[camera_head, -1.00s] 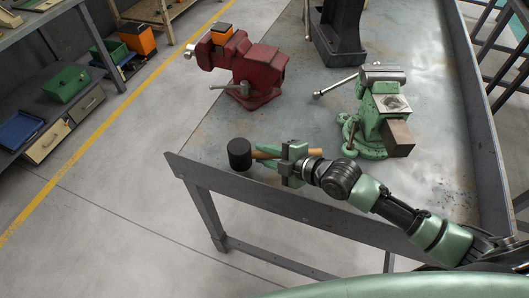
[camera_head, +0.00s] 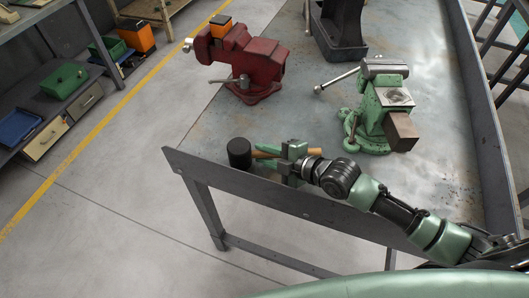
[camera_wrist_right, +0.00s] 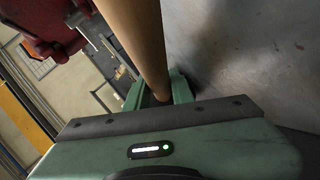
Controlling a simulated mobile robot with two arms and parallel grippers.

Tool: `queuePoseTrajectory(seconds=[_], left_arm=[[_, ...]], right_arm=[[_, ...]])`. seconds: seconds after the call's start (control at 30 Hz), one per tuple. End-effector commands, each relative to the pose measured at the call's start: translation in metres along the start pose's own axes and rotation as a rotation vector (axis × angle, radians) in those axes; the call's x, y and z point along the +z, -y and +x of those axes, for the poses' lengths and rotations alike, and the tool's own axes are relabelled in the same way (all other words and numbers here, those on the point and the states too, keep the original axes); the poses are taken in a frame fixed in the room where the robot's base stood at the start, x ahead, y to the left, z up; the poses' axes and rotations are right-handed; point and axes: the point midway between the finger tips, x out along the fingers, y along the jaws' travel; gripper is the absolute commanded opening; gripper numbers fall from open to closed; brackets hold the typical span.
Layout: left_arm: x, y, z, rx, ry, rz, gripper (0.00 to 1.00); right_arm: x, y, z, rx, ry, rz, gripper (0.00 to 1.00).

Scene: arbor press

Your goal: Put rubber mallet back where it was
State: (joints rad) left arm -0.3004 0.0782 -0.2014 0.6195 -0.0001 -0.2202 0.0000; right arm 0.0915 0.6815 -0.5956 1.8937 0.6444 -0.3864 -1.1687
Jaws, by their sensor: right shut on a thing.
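The rubber mallet has a black head (camera_head: 239,153) and a light wooden handle (camera_head: 264,154). It lies level near the workbench's front left corner in the head view. My right gripper (camera_head: 272,153) is shut on the handle, close behind the head. In the right wrist view the wooden handle (camera_wrist_right: 141,38) runs between the green fingers (camera_wrist_right: 160,92). The mallet head is not visible there. I cannot tell whether the mallet touches the bench top. My left gripper is not in view.
A red vise (camera_head: 246,66) stands at the bench's left edge with an orange block (camera_head: 220,25) on it. A green vise (camera_head: 379,108) stands to the right of my gripper. A dark press base (camera_head: 337,32) is at the back. The grey workbench (camera_head: 300,103) is clear between them.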

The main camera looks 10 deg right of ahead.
Motion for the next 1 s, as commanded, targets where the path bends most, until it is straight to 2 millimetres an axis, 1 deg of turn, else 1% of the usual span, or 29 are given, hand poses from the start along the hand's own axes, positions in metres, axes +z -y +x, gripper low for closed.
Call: queuePoseTrajectory(seconds=[0.3,0.33,0.37,0.4,1.0], left_arm=[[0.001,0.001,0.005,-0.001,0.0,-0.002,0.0],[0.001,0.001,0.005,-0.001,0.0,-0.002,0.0],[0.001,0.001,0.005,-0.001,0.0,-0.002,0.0],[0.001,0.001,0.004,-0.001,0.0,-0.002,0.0],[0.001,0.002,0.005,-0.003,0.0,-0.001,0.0]], right_arm=[[0.002,0.004,0.003,0.004,-0.002,-0.001,0.0],[0.002,0.003,0.003,0.005,-0.002,-0.001,0.29],[0.002,0.003,0.002,0.005,-0.002,0.0,0.37],[0.002,0.003,0.002,0.004,-0.002,0.0,0.48],[0.003,0.012,0.003,-0.013,0.003,0.003,0.49]])
